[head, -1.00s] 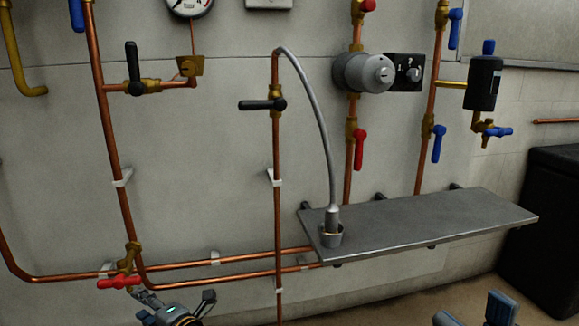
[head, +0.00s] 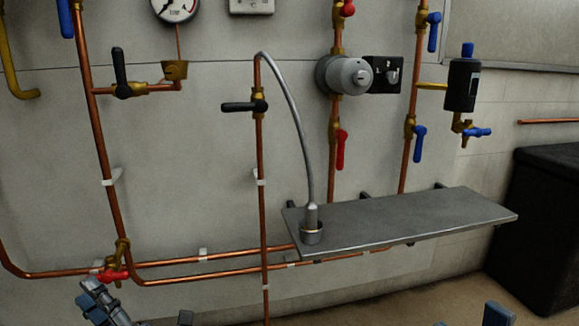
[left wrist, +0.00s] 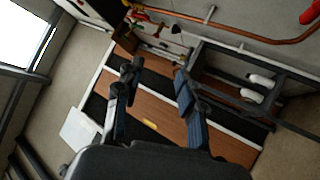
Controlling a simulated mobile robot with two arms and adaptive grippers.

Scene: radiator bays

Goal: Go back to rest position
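My left gripper (head: 110,304) is at the bottom left of the head view, cut by the lower edge, just below a red-handled valve (head: 113,275) on the copper pipe. I cannot tell the gap between them. In the left wrist view my left gripper (left wrist: 157,82) has its two fingers wide apart with nothing between them. Of my right gripper (head: 470,320), only two bluish tips show at the bottom right edge of the head view. They stand apart, with nothing seen between them.
A grey shelf (head: 410,222) juts from the wall, with a grey hose (head: 296,125) ending in a cup on it. Copper pipes and valves cover the wall. A black box (head: 550,230) stands at right. The left wrist view shows brown boards (left wrist: 150,122) below.

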